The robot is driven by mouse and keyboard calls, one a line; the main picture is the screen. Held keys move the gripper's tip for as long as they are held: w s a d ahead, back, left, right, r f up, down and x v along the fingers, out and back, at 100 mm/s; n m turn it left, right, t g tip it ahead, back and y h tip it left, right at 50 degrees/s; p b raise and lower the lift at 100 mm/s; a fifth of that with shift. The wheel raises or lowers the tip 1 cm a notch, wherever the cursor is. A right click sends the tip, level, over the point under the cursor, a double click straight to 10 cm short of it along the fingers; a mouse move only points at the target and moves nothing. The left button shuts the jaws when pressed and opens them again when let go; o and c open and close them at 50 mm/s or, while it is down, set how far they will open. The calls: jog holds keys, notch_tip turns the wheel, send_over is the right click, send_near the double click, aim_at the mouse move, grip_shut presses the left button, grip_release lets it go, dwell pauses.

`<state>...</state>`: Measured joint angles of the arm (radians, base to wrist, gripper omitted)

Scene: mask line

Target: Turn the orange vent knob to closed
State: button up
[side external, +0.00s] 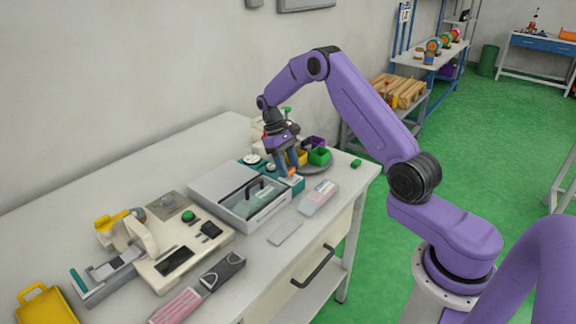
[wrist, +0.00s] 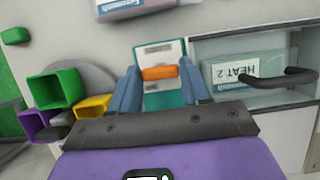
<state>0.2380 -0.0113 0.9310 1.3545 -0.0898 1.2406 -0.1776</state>
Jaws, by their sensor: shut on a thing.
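The orange vent knob (wrist: 160,73) is a small bar on a teal and white panel (wrist: 171,98) in the wrist view. It lies crosswise in that picture, between my gripper's two blue fingers. My gripper (wrist: 160,84) is shut on the knob, with one finger at each end of it. In the side external view my gripper (side external: 289,172) reaches down to the teal unit (side external: 298,184) at the right of the grey machine. A bit of the orange knob (side external: 292,172) shows at the fingertips there. The small print on the panel is unreadable.
Green (side external: 319,156), yellow and purple bins sit on a round grey plate on the other side. A pink-and-white pack (side external: 318,197) lies in front.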

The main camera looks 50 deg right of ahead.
jog(key=shift+s, duration=0.1)
dwell(0.3)
jog(key=o, duration=1.1)
jog(key=shift+c, duration=0.2)
jog(key=v, duration=1.7)
jog(key=shift+r, duration=0.15)
jog(key=shift+d, duration=0.1)
